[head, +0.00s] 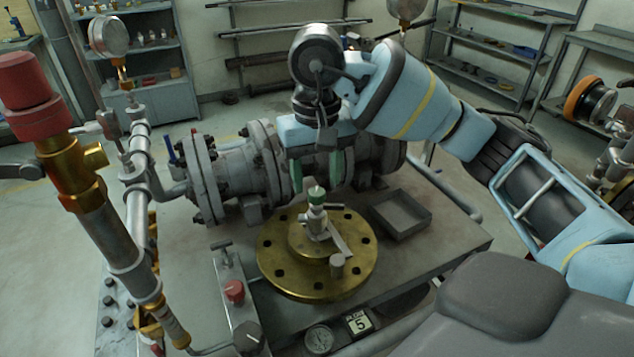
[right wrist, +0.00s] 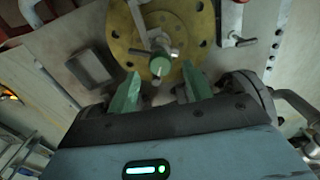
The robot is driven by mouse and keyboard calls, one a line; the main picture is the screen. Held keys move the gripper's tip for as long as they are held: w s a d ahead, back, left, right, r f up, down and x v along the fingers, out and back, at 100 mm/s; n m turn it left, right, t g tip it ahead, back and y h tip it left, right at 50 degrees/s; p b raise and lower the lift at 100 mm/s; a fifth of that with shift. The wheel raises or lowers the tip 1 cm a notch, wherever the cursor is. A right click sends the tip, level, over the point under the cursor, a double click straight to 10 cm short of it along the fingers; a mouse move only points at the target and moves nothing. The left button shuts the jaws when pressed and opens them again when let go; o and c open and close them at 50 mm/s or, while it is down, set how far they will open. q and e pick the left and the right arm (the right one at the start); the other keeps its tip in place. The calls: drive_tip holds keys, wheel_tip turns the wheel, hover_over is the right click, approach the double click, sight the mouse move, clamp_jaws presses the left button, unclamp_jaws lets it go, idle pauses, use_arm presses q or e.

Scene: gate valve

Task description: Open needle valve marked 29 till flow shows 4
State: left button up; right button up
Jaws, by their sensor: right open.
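A small needle valve (head: 315,222) with a green knob (head: 317,194) stands upright on a brass flange (head: 277,262). In the right wrist view the green knob (right wrist: 159,66) lies just beyond and between the fingertips. I cannot read a 29 on it. My right gripper (head: 317,172) points down above and slightly behind the knob, its green fingers apart and empty. A small plate with a 5 (head: 359,322) stands at the front table edge beside a round dial gauge (head: 319,339); its needle is too small to read. My left gripper is not in view.
A large grey flanged pipe valve (head: 238,167) lies behind the brass flange. An open grey tray (head: 402,214) sits to the right. A panel with a red knob (head: 234,291) and a thick pipe with a red cap (head: 25,85) stand left.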

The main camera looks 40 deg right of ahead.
sight(316, 191)
wheel_tip(316, 191, up, 4)
drive_tip(key=shift+r+p, duration=0.15)
drive_tip(key=shift+p, duration=0.4)
drive_tip(key=shift+r, duration=0.5)
drive_tip(key=shift+f, duration=0.1)
